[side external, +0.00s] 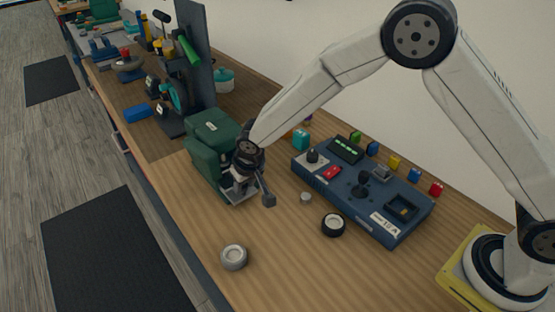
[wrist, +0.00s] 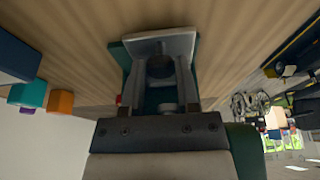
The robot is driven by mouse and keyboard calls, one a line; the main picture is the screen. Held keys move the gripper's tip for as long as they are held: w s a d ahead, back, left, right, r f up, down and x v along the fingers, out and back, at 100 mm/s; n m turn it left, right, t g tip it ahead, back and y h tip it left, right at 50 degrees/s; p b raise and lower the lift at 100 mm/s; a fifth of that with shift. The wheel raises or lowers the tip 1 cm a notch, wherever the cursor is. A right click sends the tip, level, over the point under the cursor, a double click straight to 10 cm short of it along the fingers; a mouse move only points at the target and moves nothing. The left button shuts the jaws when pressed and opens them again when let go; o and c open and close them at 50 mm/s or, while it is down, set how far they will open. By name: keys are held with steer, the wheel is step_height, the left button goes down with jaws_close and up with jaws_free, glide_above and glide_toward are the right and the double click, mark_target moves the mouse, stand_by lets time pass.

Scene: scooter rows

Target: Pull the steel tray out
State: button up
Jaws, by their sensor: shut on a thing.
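A dark green box-shaped unit (side external: 208,140) stands on the wooden bench, left of the control panel. The steel tray (side external: 241,195) shows as a pale metal edge low at its front; how far it sits inside is hidden by my wrist. My gripper (side external: 238,183) is low at the front of the green unit, shut on the steel tray. In the wrist view, my gripper (wrist: 162,80) has its fingers at the pale grey tray (wrist: 160,42), with green parts of the unit behind it. The exact finger contact is partly hidden.
A blue-grey control panel (side external: 398,222) with buttons and knobs lies to the right, coloured blocks behind it. A black wheel (side external: 333,225), a grey wheel (side external: 233,257) and a small pale cap (side external: 306,197) lie in front. Bare bench lies between these wheels.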

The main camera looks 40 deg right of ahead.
steer(key=shift+s, duration=1.4)
steer(key=shift+s, duration=3.45)
steer(key=o, duration=1.2)
steer(key=shift+r, duration=0.2)
